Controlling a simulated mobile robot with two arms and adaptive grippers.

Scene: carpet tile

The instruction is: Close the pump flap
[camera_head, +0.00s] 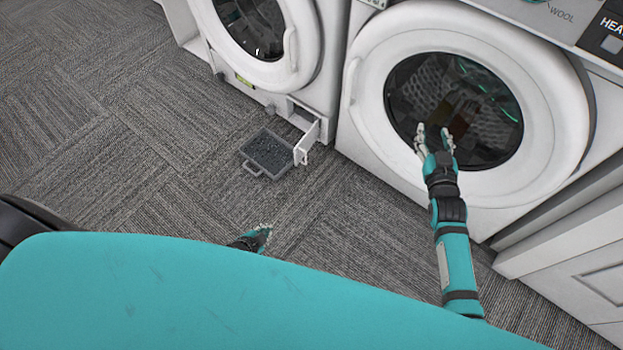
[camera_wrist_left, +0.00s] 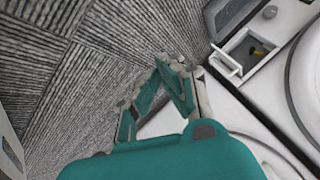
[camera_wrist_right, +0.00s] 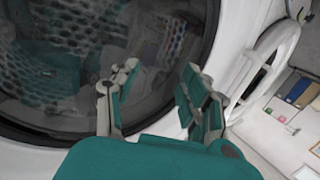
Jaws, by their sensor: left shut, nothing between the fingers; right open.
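The pump flap (camera_head: 307,142) is a small white panel at the base of the left washing machine. It stands open, swung out from its recess (camera_head: 297,117). In the left wrist view the flap (camera_wrist_left: 225,62) juts out beside the open recess (camera_wrist_left: 250,48), which has something yellow inside. My left gripper (camera_head: 262,232) is shut and empty, low over the carpet on the near side of the flap and apart from it; my body hides most of that arm. Its fingers (camera_wrist_left: 172,64) show together in the left wrist view. My right gripper (camera_wrist_right: 157,78) is open and empty before the right machine's round door (camera_head: 375,93).
A grey tray (camera_head: 250,162) with dark contents lies on the carpet beside the flap. The left machine's round door (camera_head: 301,50) is above the recess. A white cabinet (camera_head: 575,255) stands at the right. The carpet (camera_head: 120,150) at left is clear.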

